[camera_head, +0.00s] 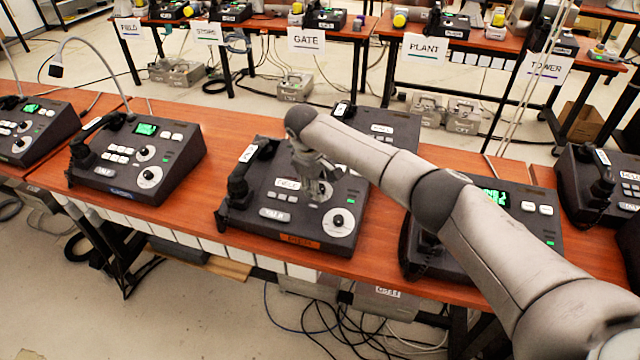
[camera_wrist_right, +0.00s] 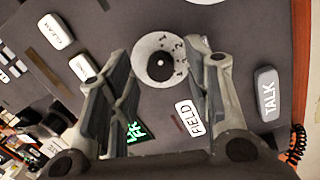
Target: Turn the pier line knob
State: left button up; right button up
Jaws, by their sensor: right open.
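My right gripper (camera_head: 318,192) is over the middle console (camera_head: 290,222), a dark paging phone with an orange label I cannot read. In the right wrist view the gripper (camera_wrist_right: 158,66) is open, with a finger on either side of a round dark knob (camera_wrist_right: 159,65) on a pale numbered dial. I cannot tell whether the fingers touch it. The head view shows a dial with a dark knob (camera_head: 338,221) at the console's lower right; the gripper covers part of the panel above it. No pier label is readable. My left gripper is not in view.
Beside the dial are a FIELD button (camera_wrist_right: 189,117), a TALK button (camera_wrist_right: 267,94) and a green display (camera_wrist_right: 137,131). Similar consoles stand left (camera_head: 140,160) and right (camera_head: 500,225) on the wooden table (camera_head: 375,262). A handset (camera_head: 248,172) lies along the middle console's left side.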

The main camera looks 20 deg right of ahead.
jog(key=shift+d+f, duration=0.1)
jog(key=shift+f, duration=0.4)
grip_shut()
jog(key=shift+r+m+p, duration=0.15)
jog(key=shift+m+p, duration=1.4)
jog(key=shift+m, duration=0.05)
jog(key=shift+m+p, duration=0.7)
jog(key=shift+m, duration=0.4)
jog(key=shift+m+p, duration=0.5)
jog(key=shift+m, duration=0.6)
jog(key=shift+w, duration=0.1)
